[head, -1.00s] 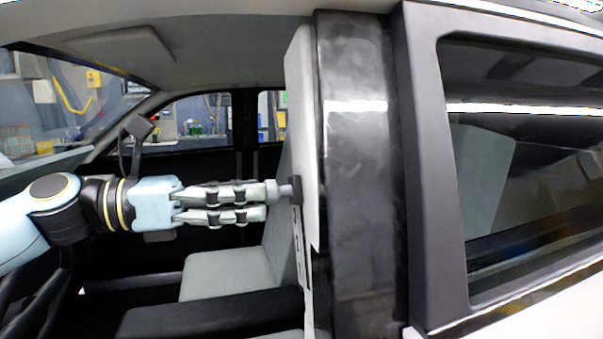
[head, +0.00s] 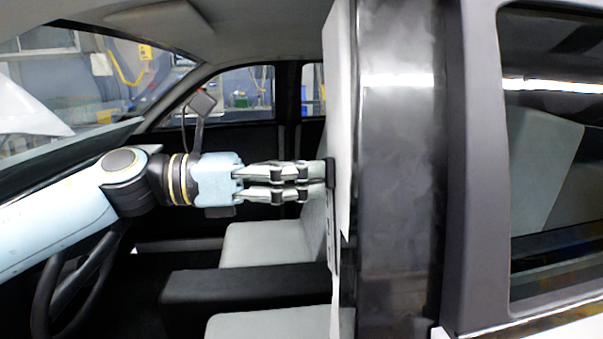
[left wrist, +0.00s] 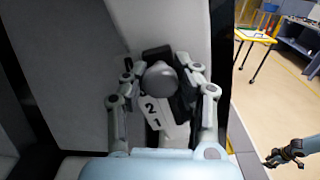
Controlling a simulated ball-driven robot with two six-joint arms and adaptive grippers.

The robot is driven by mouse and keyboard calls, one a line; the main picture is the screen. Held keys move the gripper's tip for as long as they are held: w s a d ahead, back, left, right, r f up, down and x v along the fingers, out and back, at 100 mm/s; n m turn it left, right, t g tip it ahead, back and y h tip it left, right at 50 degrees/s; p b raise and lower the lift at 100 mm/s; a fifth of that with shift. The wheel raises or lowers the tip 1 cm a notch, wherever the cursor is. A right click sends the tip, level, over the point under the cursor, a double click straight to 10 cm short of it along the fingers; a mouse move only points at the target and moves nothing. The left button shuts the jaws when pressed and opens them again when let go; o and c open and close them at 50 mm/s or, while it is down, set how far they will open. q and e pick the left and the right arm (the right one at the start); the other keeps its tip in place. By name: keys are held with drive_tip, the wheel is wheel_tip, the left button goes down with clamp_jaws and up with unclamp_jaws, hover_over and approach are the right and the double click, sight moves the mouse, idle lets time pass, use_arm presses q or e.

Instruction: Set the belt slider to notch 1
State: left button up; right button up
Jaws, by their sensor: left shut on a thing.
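The belt slider has a rounded grey knob (left wrist: 161,80) on a dark block, which also shows at the pillar's edge in the head view (head: 330,173). A light notch plate (left wrist: 152,112) with the numbers 2 and 1 runs below the knob, 1 lowest. Higher marks are hidden behind the knob and block. My left gripper (head: 324,178) reaches level to the pillar and is shut on the knob, one finger on each side in the left wrist view (left wrist: 162,78). The knob sits above the 2. My right gripper (left wrist: 285,154) is small at lower right, apart from the slider; its jaws are unclear.
The dark door pillar (head: 395,170) stands right of the slider, with a rear window beyond. A grey seat (head: 265,245) and dark console (head: 235,285) lie below my left arm. The steering wheel (head: 85,275) is at lower left. Open floor (left wrist: 255,105) shows outside the car.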

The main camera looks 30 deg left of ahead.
use_arm(q)
clamp_jaws()
use_arm(e)
drive_tip(key=shift+w+d, duration=0.1)
drive_tip(key=shift+d, duration=0.2)
